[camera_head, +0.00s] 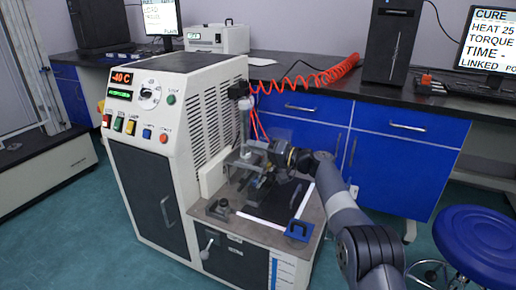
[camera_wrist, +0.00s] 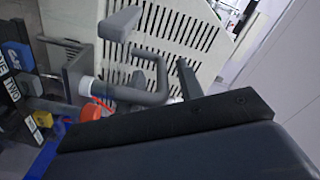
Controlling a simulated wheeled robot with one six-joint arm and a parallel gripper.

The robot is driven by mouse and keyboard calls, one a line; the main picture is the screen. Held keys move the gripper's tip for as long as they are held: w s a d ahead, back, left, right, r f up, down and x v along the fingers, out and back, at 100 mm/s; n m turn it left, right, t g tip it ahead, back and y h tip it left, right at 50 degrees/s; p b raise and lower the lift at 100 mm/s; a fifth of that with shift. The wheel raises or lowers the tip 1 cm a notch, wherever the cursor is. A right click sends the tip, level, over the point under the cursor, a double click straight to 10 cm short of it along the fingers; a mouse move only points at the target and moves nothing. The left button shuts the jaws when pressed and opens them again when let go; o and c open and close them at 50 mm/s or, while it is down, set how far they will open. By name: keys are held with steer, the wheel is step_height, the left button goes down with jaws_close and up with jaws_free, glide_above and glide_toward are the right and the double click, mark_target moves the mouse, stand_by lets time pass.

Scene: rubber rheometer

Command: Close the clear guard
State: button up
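The white rheometer (camera_head: 180,140) stands left of centre in the head view, with a grey work deck (camera_head: 225,232) at its front. White strips (camera_head: 262,220) and a blue handle-like piece (camera_head: 298,231) show on the deck's front right. They may belong to the clear guard; its pane is too transparent to trace. My gripper (camera_head: 264,168) is over the deck by the grey metal fixture, apart from the blue piece. In the wrist view a grey bent handle (camera_wrist: 150,92) shows before the slotted panel. The fingertips and any contact are unclear.
A red coiled hose (camera_head: 320,76) runs from the machine to the bench (camera_head: 290,84) behind. Blue drawers (camera_head: 390,130) close off the back. A blue stool (camera_head: 482,240) stands at the right. Green floor (camera_head: 60,245) is clear at the front left.

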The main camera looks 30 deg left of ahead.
steer(key=shift+s+a+f+g, duration=0.15)
steer(key=shift+s+f+g, duration=0.15)
steer(key=shift+s+f, duration=0.25)
steer(key=shift+w+d+f, duration=0.15)
steer(key=shift+w+d, duration=0.1)
steer(key=shift+d, duration=0.25)
steer(key=w+d+r+p, duration=0.1)
steer(key=d+p, duration=0.1)
steer(key=d, duration=0.8)
steer(key=shift+w, duration=0.2)
steer(key=shift+w+d, duration=0.1)
